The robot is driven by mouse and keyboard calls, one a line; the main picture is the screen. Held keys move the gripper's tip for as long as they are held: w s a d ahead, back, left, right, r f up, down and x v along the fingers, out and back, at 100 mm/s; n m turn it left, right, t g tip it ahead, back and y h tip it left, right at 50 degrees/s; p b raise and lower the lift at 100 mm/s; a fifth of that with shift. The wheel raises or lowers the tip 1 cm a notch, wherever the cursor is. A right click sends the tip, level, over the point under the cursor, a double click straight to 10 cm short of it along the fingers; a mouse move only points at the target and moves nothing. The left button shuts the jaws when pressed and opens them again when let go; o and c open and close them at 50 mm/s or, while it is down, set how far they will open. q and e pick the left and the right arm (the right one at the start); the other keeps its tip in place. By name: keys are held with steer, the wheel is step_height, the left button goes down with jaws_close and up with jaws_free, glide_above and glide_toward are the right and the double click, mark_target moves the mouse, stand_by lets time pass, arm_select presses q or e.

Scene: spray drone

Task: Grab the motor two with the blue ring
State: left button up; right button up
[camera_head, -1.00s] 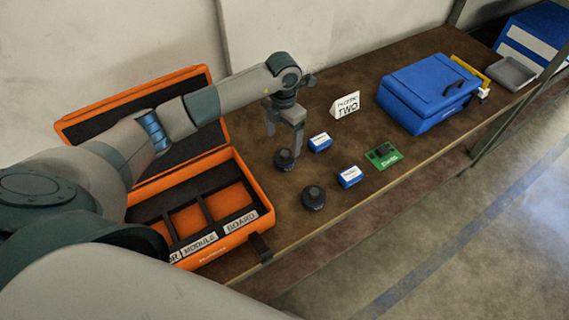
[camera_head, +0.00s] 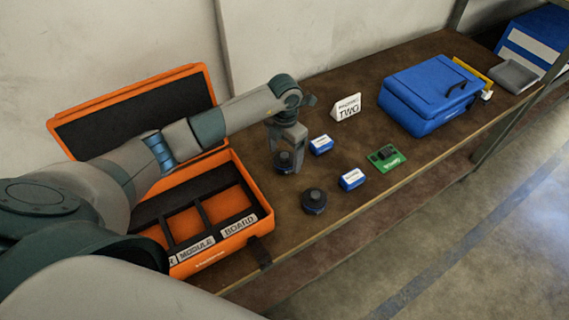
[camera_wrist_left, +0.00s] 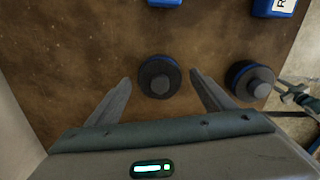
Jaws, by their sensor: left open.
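Two dark round motors lie on the brown table. The back one (camera_head: 285,161) is under my left gripper (camera_head: 290,164); the front one (camera_head: 314,201) stands clear of it. In the left wrist view, the back motor (camera_wrist_left: 159,78) sits between the spread fingers of the open left gripper (camera_wrist_left: 160,80), with a gap on each side. The front motor (camera_wrist_left: 250,82) is outside the right finger. Both show blue around the rim. A claw-like part, apparently my right gripper (camera_wrist_left: 297,94), shows at the right edge of the wrist view; its jaws are unclear.
A white sign (camera_head: 346,107), two small blue-and-white boxes (camera_head: 321,145) (camera_head: 352,180) and a green board (camera_head: 385,158) are nearby. An open orange case (camera_head: 262,215) with compartments is left; a blue case (camera_head: 430,95) is at the back right.

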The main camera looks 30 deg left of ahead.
arm_select(q)
step_height(320, 180, down, 2)
steer(key=shift+f+b, duration=0.15)
steer(key=shift+b, duration=0.35)
arm_select(e)
steer(key=shift+f, duration=0.7)
steer(key=shift+d, duration=0.1)
arm_select(q)
steer(key=c, duration=1.6)
steer(key=shift+o, duration=0.2)
steer(key=shift+w+r, duration=0.1)
steer(key=shift+r, duration=0.1)
arm_select(e)
steer(key=shift+f, duration=0.1)
